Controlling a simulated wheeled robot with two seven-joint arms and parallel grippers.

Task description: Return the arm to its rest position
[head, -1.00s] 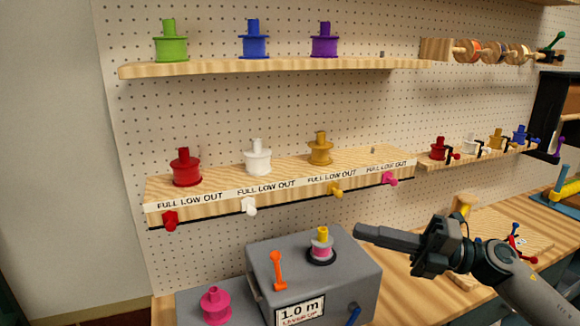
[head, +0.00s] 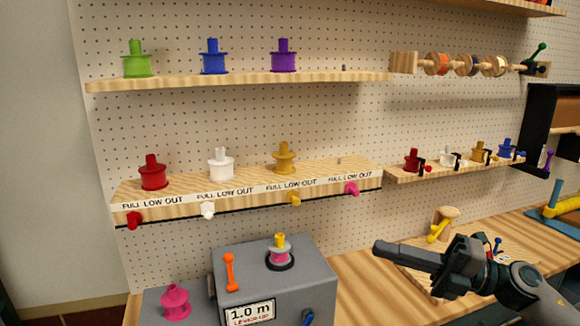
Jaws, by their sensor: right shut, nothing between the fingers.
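My right gripper (head: 380,247) comes in from the lower right. Its fingers are shut with nothing between them and point left, in the air over the wooden bench, to the right of the grey box. It touches nothing that I can see. My right arm (head: 530,288) runs off toward the lower right corner. My left gripper is not in view.
A grey box (head: 320,268) with an orange lever (head: 230,272) and a pink-and-yellow spool (head: 281,254) stands on the bench (head: 372,300). A pink spool (head: 175,302) sits left of it. Pegboard shelves (head: 240,80) hold several coloured spools. A wooden post (head: 446,214) stands behind my gripper.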

